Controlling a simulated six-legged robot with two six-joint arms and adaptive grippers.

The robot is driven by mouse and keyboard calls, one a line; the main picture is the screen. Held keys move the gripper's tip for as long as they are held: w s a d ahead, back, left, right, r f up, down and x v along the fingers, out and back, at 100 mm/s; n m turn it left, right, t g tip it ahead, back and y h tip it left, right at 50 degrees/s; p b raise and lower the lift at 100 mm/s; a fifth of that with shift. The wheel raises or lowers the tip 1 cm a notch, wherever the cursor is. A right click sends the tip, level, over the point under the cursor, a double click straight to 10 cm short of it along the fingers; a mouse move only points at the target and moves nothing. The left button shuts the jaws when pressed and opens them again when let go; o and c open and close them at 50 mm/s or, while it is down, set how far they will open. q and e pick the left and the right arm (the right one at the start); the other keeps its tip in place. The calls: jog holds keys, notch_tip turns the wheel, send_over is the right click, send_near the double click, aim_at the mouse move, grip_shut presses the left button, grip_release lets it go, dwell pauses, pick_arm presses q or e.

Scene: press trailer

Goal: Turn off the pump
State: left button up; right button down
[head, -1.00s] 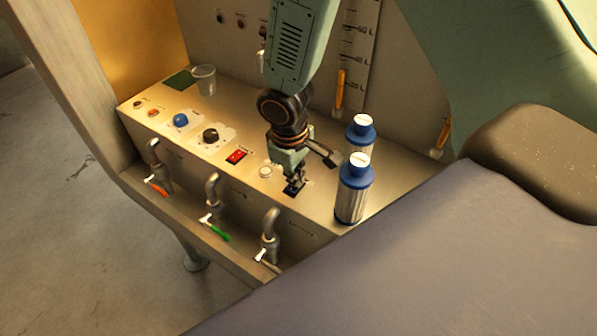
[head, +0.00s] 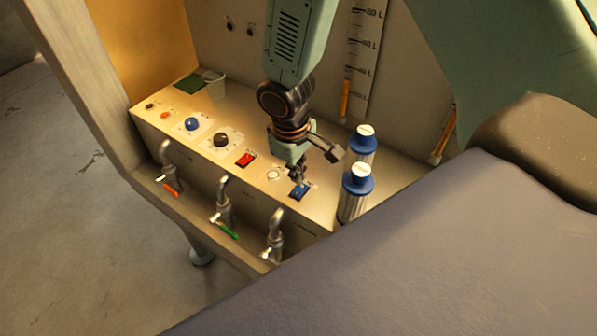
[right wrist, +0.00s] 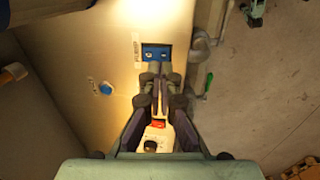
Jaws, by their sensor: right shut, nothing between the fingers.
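The blue rocker switch (head: 299,192) is set in the sloped panel, right of the red switch. In the right wrist view this blue switch (right wrist: 157,53) has a label reading PUMP beside it. My right gripper (head: 298,178) points down just above and behind the blue switch, with its fingers together and empty. In the right wrist view my right gripper (right wrist: 167,70) has its tips at the switch's near edge; I cannot tell whether they touch it. My left gripper is not in view.
Two blue-capped filter cylinders (head: 355,190) stand close right of the gripper. The red switch (head: 245,160), black knob (head: 222,140) and blue knob (head: 192,124) lie left. Taps (head: 223,205) line the front. A clear cup (head: 214,85) stands at the back.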

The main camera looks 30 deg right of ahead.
notch_tip(320, 180, up, 9)
jog(key=shift+a+f+p, duration=0.15)
jog(key=shift+a+p, duration=0.15)
jog(key=shift+a, duration=0.1)
jog(key=shift+d+f, duration=0.1)
jog(key=w+d+b, duration=0.1)
jog(key=b, duration=1)
jog(key=shift+r+b, duration=0.3)
jog(key=shift+b, duration=0.05)
